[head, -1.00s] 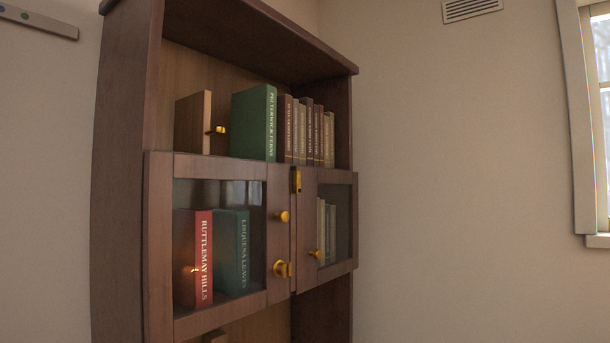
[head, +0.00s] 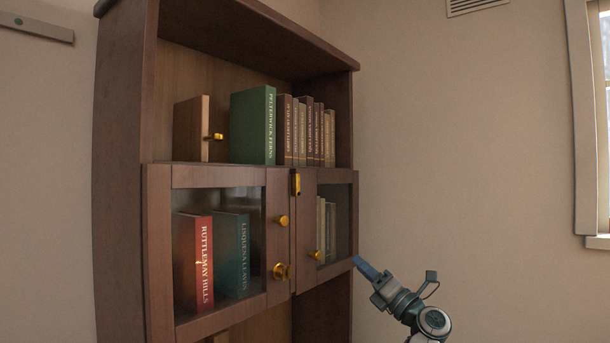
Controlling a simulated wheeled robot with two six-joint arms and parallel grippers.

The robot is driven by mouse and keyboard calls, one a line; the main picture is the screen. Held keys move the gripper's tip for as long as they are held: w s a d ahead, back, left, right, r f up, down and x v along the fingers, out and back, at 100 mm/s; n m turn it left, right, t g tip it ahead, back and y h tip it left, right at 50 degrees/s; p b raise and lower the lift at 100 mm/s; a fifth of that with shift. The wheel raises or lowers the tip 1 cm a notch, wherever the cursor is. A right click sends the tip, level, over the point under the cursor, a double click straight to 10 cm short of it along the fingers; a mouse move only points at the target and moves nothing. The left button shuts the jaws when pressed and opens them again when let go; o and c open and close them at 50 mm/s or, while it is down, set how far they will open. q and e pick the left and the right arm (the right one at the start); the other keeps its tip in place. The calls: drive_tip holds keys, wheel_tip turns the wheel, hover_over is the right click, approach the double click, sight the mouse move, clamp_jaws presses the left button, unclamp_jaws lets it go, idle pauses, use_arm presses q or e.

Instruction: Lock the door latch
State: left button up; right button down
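A dark wood cabinet has a left glass door (head: 217,180) and a right glass door (head: 338,177), both looking closed. A gold fitting that looks like a turning latch (head: 282,271) sits low on the left door's inner edge. Another small gold fitting (head: 296,183) sits at the top where the doors meet; I cannot tell which is the door latch, or its exact setting.
Gold knobs sit on the left door (head: 282,220) and right door (head: 316,255). Upright books, including a green one (head: 252,126), fill the open upper shelf beside a wooden block (head: 192,128). A red book (head: 193,262) stands behind the left glass. Free room lies right of the cabinet.

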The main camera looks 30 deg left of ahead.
sight(299, 180)
use_arm(q)
drive_tip(key=s+r+n+g+h, duration=0.2)
drive_tip(key=s+r+n, duration=0.2)
drive_tip(key=r, duration=0.3)
drive_tip(key=s+r+n+g+h+p, duration=0.1)
drive_tip(key=s+r+n, duration=0.25)
drive_tip(key=r, duration=0.35)
drive_tip(key=s+r+n+g+h, duration=0.2)
drive_tip(key=s+r+n, duration=0.15)
drive_tip(key=r, duration=0.45)
drive_tip(key=a+p, duration=0.1)
drive_tip(key=a, duration=0.2)
drive_tip(key=a+p, duration=0.2)
drive_tip(key=a, duration=0.1)
drive_tip(key=a+p, duration=0.1)
drive_tip(key=a, duration=0.2)
drive_tip(key=shift+w+a+f+p, duration=0.15)
drive_tip(key=shift+w+a+p, duration=0.05)
drive_tip(key=shift+w+p, duration=0.1)
drive_tip(key=shift+w+a+f, duration=0.1)
drive_tip(key=shift+a+f, duration=0.05)
drive_tip(key=shift+a, duration=0.45)
drive_tip(key=shift+m, duration=0.3)
clamp_jaws()
